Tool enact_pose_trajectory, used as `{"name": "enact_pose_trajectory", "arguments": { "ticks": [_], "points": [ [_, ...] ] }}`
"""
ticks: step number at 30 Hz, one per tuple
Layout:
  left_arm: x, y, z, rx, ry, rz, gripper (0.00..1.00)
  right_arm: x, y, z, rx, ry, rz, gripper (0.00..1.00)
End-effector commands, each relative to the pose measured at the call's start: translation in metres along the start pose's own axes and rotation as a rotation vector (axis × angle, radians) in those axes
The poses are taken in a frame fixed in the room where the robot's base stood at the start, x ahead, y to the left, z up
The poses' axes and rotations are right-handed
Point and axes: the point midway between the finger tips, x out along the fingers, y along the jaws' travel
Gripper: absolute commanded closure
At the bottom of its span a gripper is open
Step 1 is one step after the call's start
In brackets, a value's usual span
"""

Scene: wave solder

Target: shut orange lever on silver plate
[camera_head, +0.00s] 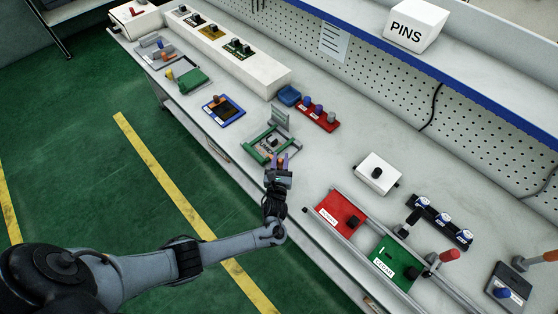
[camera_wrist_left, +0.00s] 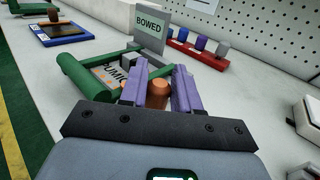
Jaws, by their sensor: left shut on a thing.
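My left gripper (camera_head: 281,162) has purple fingers, which also show in the left wrist view (camera_wrist_left: 158,88). They close around an orange-brown cylinder (camera_wrist_left: 157,95) at the green frame (camera_head: 259,150). The frame carries a grey plate and stands before a grey "BOWED" sign (camera_wrist_left: 150,28). The fingers hide part of the cylinder, and I cannot tell whether it is the lever. Another orange handle (camera_head: 550,256) on a grey rod shows at the right edge, near a dark grey plate (camera_head: 511,281) with a blue knob. My right gripper is not in view.
A red block with several knobs (camera_head: 317,116) stands behind the frame. A blue-edged tray (camera_head: 223,110) is to the left. Red (camera_head: 335,211) and green (camera_head: 391,262) panels lie between rails to the right. A white box (camera_head: 378,173) stands behind them.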

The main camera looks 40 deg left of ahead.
Motion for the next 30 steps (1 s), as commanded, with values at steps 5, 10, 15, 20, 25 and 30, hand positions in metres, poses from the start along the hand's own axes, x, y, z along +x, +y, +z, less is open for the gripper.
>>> {"name": "enact_pose_trajectory", "arguments": {
  "ticks": [5, 10, 15, 20, 25, 30],
  "points": [
    [0.0015, -0.0027, -0.0003, -0.002, 0.000, 0.065, 0.99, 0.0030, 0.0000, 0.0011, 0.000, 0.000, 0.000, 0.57],
    [0.0021, -0.0022, -0.0002, -0.001, 0.000, 0.095, 0.99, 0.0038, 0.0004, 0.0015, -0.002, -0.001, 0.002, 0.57],
    [0.0023, -0.0024, 0.0001, -0.001, 0.000, 0.102, 0.99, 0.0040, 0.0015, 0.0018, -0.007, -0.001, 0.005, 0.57],
    [0.0024, -0.0023, 0.0002, -0.001, 0.000, 0.101, 0.99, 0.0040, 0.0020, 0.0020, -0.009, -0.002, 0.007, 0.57],
    [0.0024, -0.0022, 0.0001, -0.001, 0.000, 0.101, 0.58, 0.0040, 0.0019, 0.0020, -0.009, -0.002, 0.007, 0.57],
    [0.0024, -0.0019, 0.0001, -0.001, -0.001, 0.101, 0.50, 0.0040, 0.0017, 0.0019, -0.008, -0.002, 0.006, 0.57]
  ]
}}
